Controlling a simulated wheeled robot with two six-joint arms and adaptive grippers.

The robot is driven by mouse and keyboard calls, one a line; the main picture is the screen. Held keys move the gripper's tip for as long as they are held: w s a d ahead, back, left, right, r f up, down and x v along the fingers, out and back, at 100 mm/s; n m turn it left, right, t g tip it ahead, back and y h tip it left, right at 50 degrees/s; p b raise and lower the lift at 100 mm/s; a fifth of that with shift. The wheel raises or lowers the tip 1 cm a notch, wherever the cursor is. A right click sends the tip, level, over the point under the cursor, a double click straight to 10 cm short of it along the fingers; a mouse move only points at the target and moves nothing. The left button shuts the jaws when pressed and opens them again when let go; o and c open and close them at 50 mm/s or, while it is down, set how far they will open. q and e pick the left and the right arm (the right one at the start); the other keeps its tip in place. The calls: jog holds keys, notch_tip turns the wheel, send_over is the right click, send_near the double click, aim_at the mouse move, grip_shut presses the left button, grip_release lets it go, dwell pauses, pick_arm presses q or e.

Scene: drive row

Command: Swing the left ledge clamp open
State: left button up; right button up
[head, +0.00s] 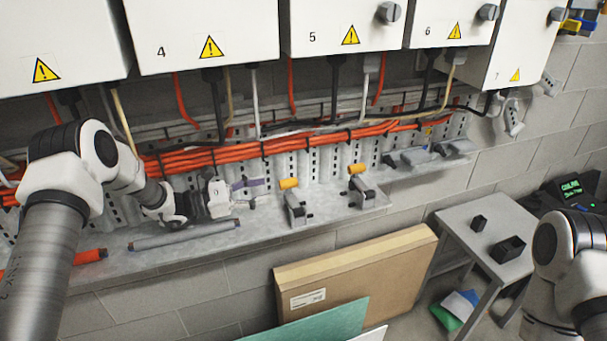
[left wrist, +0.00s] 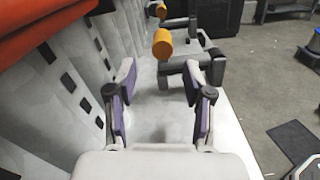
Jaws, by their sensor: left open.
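The left ledge clamp (head: 296,211) is a dark grey clamp with an orange knob (head: 289,183) on the ledge (head: 215,245). A similar right ledge clamp (head: 362,194) stands further right. My left gripper (head: 250,190) is open and empty, just left of the left clamp and low over the ledge. In the left wrist view, its purple-padded fingers (left wrist: 162,85) point along the ledge towards the left clamp (left wrist: 195,72). The orange knob (left wrist: 163,44) is beyond the fingertips, between them in the picture. My right gripper is out of view; only part of that arm shows.
Orange cables (head: 215,157) run along the wall behind the ledge, under white drive boxes (head: 205,35). A grey bar (head: 184,234) lies on the ledge below my left gripper. A cardboard panel (head: 355,270) leans below. A small table (head: 463,228) stands at right.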

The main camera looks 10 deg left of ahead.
aim_at(287, 185)
pick_arm(q)
jog(key=p+x, duration=0.1)
jog(key=x, duration=0.5)
jog(key=shift+w+d+r, duration=0.1)
jog(key=shift+d, duration=0.3)
jog(key=shift+w+d, duration=0.3)
jog(key=shift+s+a, duration=0.1)
jog(key=shift+c, duration=0.8)
grip_shut()
